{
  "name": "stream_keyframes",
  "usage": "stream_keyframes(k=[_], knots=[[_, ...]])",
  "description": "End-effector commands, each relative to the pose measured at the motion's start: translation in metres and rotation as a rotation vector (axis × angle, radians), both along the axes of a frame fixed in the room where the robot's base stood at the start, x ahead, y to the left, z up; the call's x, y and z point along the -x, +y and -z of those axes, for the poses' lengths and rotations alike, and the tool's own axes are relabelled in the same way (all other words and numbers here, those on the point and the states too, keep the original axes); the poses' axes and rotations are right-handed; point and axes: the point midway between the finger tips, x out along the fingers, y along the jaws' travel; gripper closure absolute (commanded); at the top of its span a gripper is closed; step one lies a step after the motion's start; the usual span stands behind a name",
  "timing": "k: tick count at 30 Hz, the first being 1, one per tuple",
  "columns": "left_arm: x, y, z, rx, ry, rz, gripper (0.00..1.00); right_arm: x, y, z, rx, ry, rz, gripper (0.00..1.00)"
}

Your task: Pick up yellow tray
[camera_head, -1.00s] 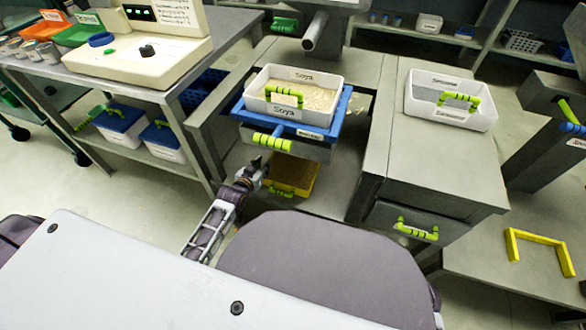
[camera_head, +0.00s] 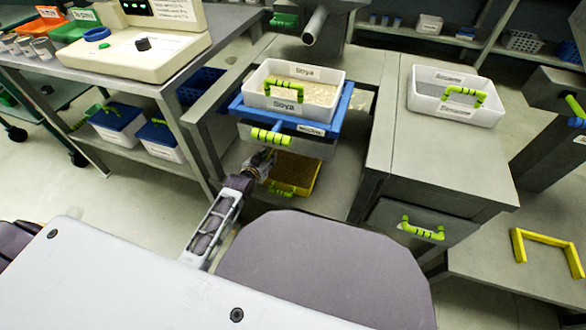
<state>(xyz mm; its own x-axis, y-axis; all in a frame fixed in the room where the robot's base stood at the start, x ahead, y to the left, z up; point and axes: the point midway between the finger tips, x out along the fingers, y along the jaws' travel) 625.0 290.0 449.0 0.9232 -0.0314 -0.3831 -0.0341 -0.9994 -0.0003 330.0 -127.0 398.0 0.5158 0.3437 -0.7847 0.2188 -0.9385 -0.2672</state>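The yellow tray (camera_head: 306,183) sits low under the drawer of the left machine, with brown material in it and a green handle (camera_head: 283,189) on its front. My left gripper (camera_head: 265,160) is at the tray's left side, left of and a little behind the handle. It overlaps the tray's left edge in the picture, and I cannot tell whether it touches. Its fingers are small and dark, so open or shut is unclear. My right gripper is not in view.
A white Soya bin (camera_head: 318,114) rests in a blue tray (camera_head: 236,108) above a drawer with a green handle (camera_head: 272,137), just over the gripper. A grey bench (camera_head: 420,150) stands to the right. A shelved table (camera_head: 150,88) stands left. A yellow bracket (camera_head: 545,238) lies at right.

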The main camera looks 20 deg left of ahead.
Motion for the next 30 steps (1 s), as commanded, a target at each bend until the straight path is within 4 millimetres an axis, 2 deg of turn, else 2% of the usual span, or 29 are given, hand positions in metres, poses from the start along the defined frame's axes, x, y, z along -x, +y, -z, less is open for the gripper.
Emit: stream_keyframes(k=[12, 19, 30], knots=[[0.0000, 0.0000, -0.0004, 0.000, 0.000, 0.000, 0.71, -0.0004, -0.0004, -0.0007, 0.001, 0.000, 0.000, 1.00], [0.0001, 0.0000, -0.0005, 0.000, 0.000, 0.000, 1.00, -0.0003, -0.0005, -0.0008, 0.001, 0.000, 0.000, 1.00], [-0.0008, 0.0000, -0.0024, 0.002, -0.004, -0.001, 1.00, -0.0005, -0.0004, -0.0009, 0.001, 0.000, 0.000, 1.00]])
